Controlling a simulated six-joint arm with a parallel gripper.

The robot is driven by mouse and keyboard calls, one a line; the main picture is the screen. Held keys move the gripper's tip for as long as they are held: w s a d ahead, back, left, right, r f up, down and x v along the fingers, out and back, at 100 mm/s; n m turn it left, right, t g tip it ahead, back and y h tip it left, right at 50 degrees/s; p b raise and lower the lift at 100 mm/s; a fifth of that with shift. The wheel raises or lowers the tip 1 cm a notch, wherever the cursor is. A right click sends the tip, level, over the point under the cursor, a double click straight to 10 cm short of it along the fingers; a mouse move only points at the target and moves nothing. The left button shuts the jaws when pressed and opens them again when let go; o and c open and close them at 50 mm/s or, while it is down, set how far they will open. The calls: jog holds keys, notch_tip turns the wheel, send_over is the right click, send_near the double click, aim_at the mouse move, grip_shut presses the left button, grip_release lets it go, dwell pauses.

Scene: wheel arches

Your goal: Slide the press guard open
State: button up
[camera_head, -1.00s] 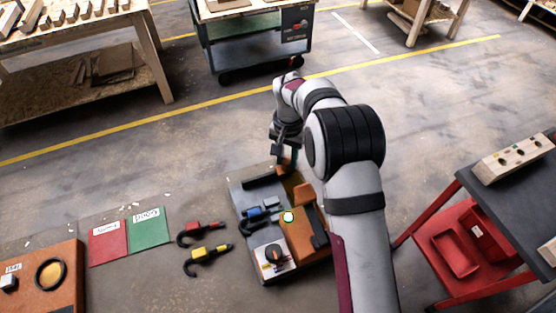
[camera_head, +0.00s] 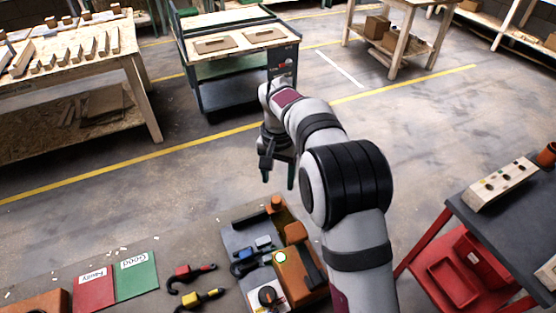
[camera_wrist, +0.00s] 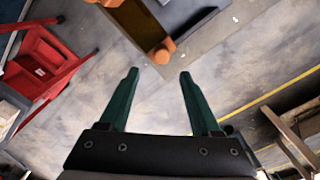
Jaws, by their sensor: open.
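The press (camera_head: 240,238) is a grey plate with orange blocks at the bottom centre of the head view. An orange knob (camera_head: 276,202) stands at its far end, beside a dark bar (camera_head: 250,219). In the wrist view the orange knob (camera_wrist: 163,50) lies just beyond the fingertips, at the end of a dark strip. Which part is the guard, and how far open it is, I cannot tell. My gripper (camera_head: 278,178) is open and empty, its green fingers hanging above and beyond the knob. In the wrist view the fingers (camera_wrist: 158,75) are spread apart, with bare floor between them.
Red (camera_head: 93,289) and green (camera_head: 137,276) mats and hooked tools with red (camera_head: 190,272) and yellow (camera_head: 202,298) bodies lie left of the press. A red stand (camera_head: 455,280) is at right. The floor beyond the press is clear.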

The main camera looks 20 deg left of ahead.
notch_tip(320, 180, up, 8)
jog(key=shift+d, duration=0.1)
dwell(0.4)
jog(key=s+d+r+m+y, duration=0.1)
jog(key=s+d+r+m, duration=0.15)
jog(key=s+d, duration=0.55)
jog(key=s+d+r+m, duration=0.1)
jog(key=s+d+r, duration=0.2)
jog(key=s+d, duration=0.55)
jog(key=s+d+f+m, duration=0.1)
jog(key=s+d+f, duration=0.1)
jog(key=s, duration=0.4)
jog(key=s+d+f+m, duration=0.1)
jog(key=s+d+f, duration=0.2)
jog(key=s+d, duration=0.2)
jog(key=shift+s+f+y, duration=0.35)
jog(key=shift+s+y, duration=0.05)
jog(key=shift+s, duration=0.5)
